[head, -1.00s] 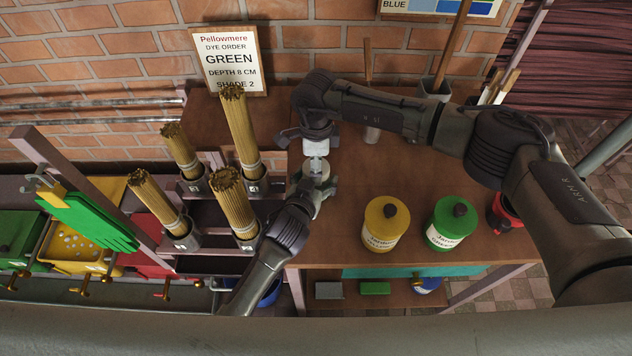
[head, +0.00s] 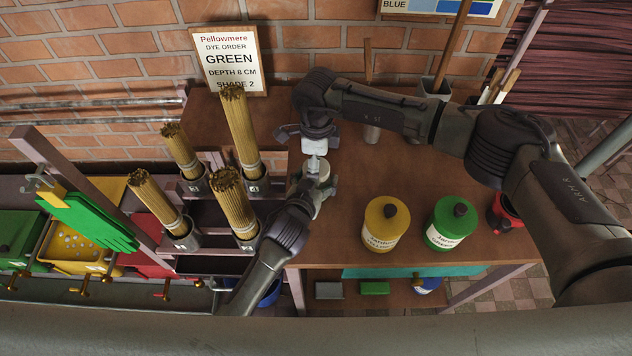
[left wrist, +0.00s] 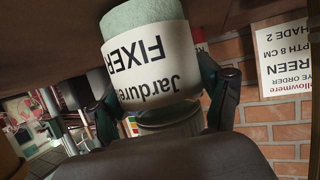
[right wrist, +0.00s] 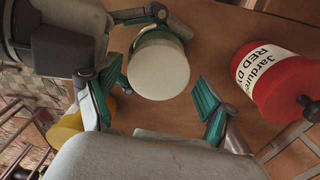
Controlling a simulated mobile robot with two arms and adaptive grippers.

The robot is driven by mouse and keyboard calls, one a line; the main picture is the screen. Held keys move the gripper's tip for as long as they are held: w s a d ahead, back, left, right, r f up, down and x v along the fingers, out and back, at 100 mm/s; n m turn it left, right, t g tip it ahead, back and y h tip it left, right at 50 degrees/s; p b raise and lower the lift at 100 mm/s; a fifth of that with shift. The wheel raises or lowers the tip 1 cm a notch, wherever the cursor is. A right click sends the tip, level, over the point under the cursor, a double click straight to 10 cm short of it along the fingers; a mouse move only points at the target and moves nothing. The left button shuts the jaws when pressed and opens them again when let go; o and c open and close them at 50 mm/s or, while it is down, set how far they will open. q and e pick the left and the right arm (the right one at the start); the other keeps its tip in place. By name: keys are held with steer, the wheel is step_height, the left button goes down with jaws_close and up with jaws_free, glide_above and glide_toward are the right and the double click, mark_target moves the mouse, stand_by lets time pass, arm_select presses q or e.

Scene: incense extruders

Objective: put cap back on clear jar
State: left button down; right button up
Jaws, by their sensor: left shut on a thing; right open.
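The clear jar, labelled Jardure FIXER (left wrist: 157,65), shows upside down in the left wrist view, with a pale green body. My left gripper (head: 318,190) is shut on its side. In the right wrist view the jar (right wrist: 158,68) shows a flat off-white round face with a pale green rim and no dark knob. I cannot tell whether that face is a cap or the jar's own end. My right gripper (right wrist: 158,100) is open and empty close by, with teal finger pads apart. In the head view, the arms partly hide the jar. No separate loose cap is clear.
Holders with incense bundles (head: 238,130) stand left. The table between the grippers and yellow jar is clear.

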arm_select(q)
steer(key=shift+f, duration=0.1)
arm_select(e)
step_height(320, 180, up, 12)
steer(key=shift+f, duration=0.1)
arm_select(q)
jaws_free()
stand_by(0.4)
steer(key=v, duration=1.2)
